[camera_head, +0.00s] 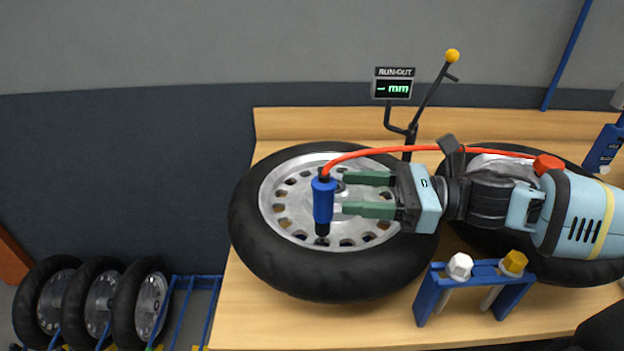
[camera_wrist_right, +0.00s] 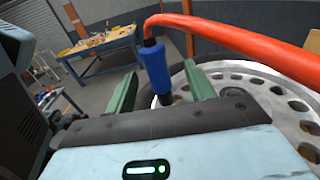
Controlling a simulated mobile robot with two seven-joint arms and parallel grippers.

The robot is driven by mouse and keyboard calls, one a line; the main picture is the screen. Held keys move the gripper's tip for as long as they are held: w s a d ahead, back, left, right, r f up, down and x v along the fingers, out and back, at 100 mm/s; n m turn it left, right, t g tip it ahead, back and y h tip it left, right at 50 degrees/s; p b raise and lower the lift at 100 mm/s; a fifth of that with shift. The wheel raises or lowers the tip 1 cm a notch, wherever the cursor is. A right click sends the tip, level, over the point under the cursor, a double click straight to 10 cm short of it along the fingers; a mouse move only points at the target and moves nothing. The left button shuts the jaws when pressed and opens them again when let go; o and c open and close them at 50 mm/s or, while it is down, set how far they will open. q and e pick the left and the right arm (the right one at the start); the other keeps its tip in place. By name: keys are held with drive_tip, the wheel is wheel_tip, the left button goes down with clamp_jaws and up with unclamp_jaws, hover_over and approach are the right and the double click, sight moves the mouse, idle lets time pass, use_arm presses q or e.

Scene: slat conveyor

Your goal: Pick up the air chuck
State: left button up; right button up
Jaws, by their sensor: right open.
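The air chuck (camera_head: 323,201) is a blue cylinder with a black lower tip and a red hose at its top. It stands roughly upright over the left wheel's (camera_head: 335,285) silver disc. My right gripper (camera_head: 342,194) comes in from the right with its green fingers open, one on the far side and one on the near side, tips close to the chuck. In the right wrist view the air chuck (camera_wrist_right: 156,68) shows between the two open fingers (camera_wrist_right: 160,88). I cannot tell whether the fingers touch it. My left gripper is not in view.
A red hose (camera_head: 430,149) arches over my right arm. A run-out display (camera_head: 392,88) and a yellow-tipped stand (camera_head: 430,95) rise behind the wheel. A blue rack (camera_head: 430,295) with white and yellow knobs stands at the front right. Several tyres (camera_head: 95,305) sit lower left.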

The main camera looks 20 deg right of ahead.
sight(323, 203)
drive_tip(key=x, duration=0.5)
drive_tip(key=p+x, duration=0.1)
drive_tip(key=x, duration=0.1)
drive_tip(key=shift+s+a+f, duration=0.15)
drive_tip(key=shift+s+a, duration=0.1)
drive_tip(key=shift+a, duration=0.05)
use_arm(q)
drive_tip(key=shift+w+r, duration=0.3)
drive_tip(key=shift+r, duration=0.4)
use_arm(e)
drive_tip(key=shift+a+f, duration=0.1)
drive_tip(key=shift+a, duration=0.15)
